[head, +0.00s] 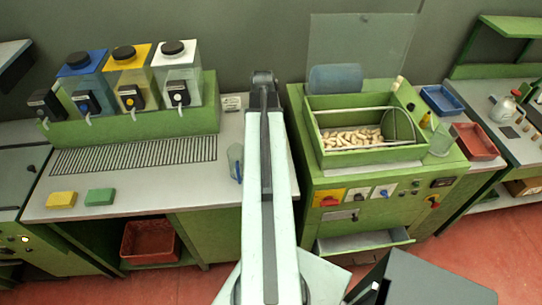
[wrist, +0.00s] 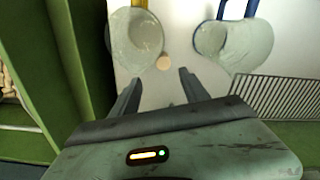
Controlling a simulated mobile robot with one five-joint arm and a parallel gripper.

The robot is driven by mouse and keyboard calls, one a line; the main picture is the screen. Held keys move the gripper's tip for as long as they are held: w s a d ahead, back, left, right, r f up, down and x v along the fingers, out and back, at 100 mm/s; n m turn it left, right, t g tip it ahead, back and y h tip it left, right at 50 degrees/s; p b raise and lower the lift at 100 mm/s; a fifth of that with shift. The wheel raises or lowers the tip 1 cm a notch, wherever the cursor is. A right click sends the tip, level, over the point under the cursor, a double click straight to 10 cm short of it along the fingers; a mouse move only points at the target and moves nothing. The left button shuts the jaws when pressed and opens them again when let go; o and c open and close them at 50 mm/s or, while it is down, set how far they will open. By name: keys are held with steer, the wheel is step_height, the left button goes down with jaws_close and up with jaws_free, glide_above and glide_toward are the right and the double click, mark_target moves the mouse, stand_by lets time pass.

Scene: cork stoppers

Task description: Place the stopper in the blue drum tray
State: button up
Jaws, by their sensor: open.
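A small round tan stopper (wrist: 163,62) lies on the pale counter in the wrist view, between two clear jugs. My gripper (wrist: 160,76) is open and empty, its two dark fingers pointing towards the stopper. The stopper shows just beyond the gap between the fingertips, and I cannot tell the height between them. In the head view my arm covers that part of the counter, and the stopper does not show. A blue tray (head: 459,110) stands on the right, beside the green drum machine (head: 360,170).
A jug with a yellow handle (wrist: 137,40) and one with a blue handle (wrist: 250,45) stand close on either side of the stopper. A grate (wrist: 285,95) lies to the right. The machine's bin holds many stoppers (head: 352,139). A red tray (head: 476,141) is near the blue one.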

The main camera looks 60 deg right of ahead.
steer(key=shift+w+f+m, duration=0.35)
steer(key=shift+m, duration=0.25)
steer(key=shift+w+a, duration=0.15)
steer(key=shift+a+f, duration=0.1)
steer(key=shift+f, duration=0.1)
steer(key=f+b, duration=0.7)
steer(key=b, duration=0.1)
steer(key=shift+s+a+f, duration=0.2)
steer(key=shift+s+f, duration=0.15)
steer(key=shift+f, duration=0.05)
steer(key=shift+r, duration=0.2)
jaws_close()
